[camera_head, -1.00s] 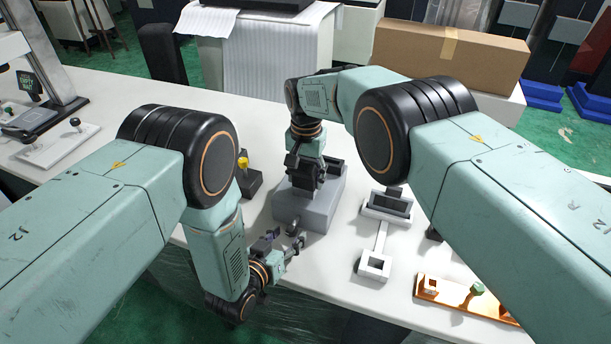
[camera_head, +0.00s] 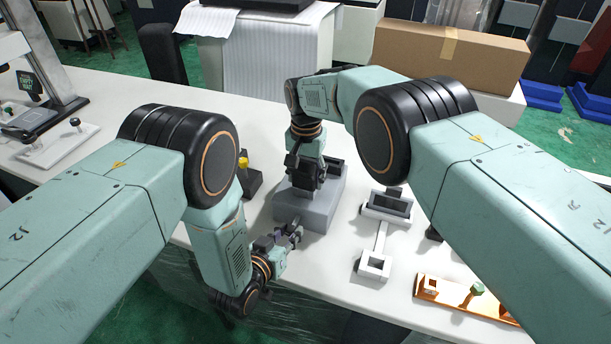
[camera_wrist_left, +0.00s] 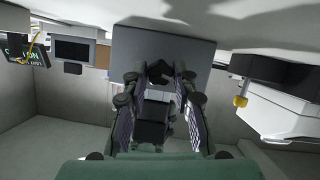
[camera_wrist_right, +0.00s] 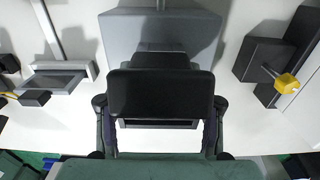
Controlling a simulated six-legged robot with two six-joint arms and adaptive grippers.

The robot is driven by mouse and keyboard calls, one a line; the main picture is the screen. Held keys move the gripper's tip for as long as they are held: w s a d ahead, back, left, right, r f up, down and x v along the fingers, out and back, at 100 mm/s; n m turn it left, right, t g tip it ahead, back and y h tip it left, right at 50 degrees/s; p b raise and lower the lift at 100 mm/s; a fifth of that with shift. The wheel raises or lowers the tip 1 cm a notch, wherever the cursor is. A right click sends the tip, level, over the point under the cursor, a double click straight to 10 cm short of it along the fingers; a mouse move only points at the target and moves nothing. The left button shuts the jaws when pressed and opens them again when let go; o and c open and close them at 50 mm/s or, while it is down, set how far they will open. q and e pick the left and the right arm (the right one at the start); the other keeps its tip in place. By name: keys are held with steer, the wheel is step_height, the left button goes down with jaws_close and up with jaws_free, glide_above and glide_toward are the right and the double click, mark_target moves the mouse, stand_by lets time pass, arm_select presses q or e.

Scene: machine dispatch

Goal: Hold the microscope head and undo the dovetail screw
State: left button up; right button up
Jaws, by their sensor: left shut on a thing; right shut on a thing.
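The black microscope head (camera_wrist_right: 160,95) is between the fingers of my right gripper (camera_head: 304,180), above the grey block (camera_head: 318,212) on the white table. The right gripper is shut on it, and it hides part of the block in the right wrist view. My left gripper (camera_head: 292,236) is low at the front of the grey block, with its fingertips at the block's face. In the left wrist view its fingers close around a small dark knob (camera_wrist_left: 158,72), which looks like the dovetail screw.
A dark block with a yellow knob (camera_head: 243,163) stands left of the grey block. A white stand (camera_head: 374,266) with a dark tray is to the right. An orange tray (camera_head: 455,299) lies near the front right edge. A cardboard box (camera_head: 450,60) stands behind.

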arm_select(q)
steer(key=shift+c, duration=0.6)
steer(key=shift+a+f+n+h, duration=0.15)
steer(key=shift+n+h, duration=0.55)
steer(key=shift+n, duration=0.4)
steer(key=shift+n+g+h, duration=0.3)
steer(key=shift+n+h, duration=0.1)
steer(key=shift+n, duration=0.2)
steer(key=n+h, duration=0.1)
steer(key=n, duration=0.2)
steer(key=shift+w+a+h, duration=0.1)
steer(key=shift+h, duration=0.3)
steer(key=o, duration=1.1)
